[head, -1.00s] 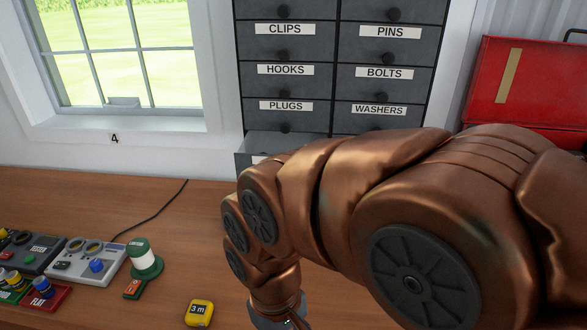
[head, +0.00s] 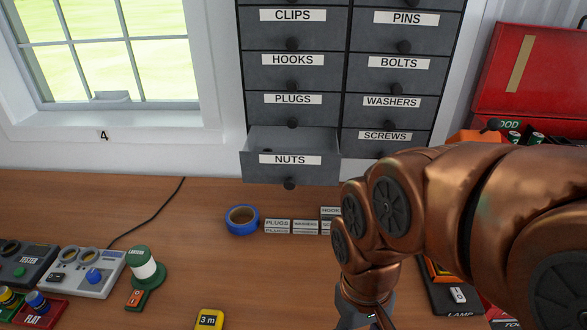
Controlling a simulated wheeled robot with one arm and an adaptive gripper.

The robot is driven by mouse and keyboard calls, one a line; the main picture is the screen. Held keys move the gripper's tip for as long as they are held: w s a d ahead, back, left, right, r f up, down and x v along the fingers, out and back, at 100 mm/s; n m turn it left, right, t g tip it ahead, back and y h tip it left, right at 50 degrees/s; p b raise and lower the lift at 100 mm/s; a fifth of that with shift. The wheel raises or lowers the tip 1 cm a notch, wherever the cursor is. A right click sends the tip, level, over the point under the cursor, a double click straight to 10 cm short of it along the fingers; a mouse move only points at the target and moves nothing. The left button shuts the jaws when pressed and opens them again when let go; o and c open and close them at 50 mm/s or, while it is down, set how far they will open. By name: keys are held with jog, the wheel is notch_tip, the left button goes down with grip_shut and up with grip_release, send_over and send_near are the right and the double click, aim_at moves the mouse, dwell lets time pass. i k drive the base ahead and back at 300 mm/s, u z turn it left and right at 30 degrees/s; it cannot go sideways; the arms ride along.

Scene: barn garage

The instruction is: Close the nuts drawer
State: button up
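The nuts drawer (head: 262,173) is the lowest in the left column of the grey drawer cabinet (head: 345,60). It is pulled out, with its label and a dark round knob (head: 289,184) on the front, and part of its inside shows. My gripper (head: 362,318) is at the bottom edge of the head view, below and to the right of the drawer and apart from it. Only its upper part shows; its fingertips are cut off by the frame.
A blue tape roll (head: 242,220) and small labelled boxes (head: 291,226) lie on the bench below the drawer. A red toolbox (head: 530,75) stands at right.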

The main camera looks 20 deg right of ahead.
aim_at(288, 170)
jog(key=z, duration=0.05)
jog(key=k, duration=0.5)
jog(key=z, duration=1.85)
jog(key=k, duration=1)
jog(key=u, duration=2.05)
jog(key=i, duration=0.5)
jog(key=z, duration=0.05)
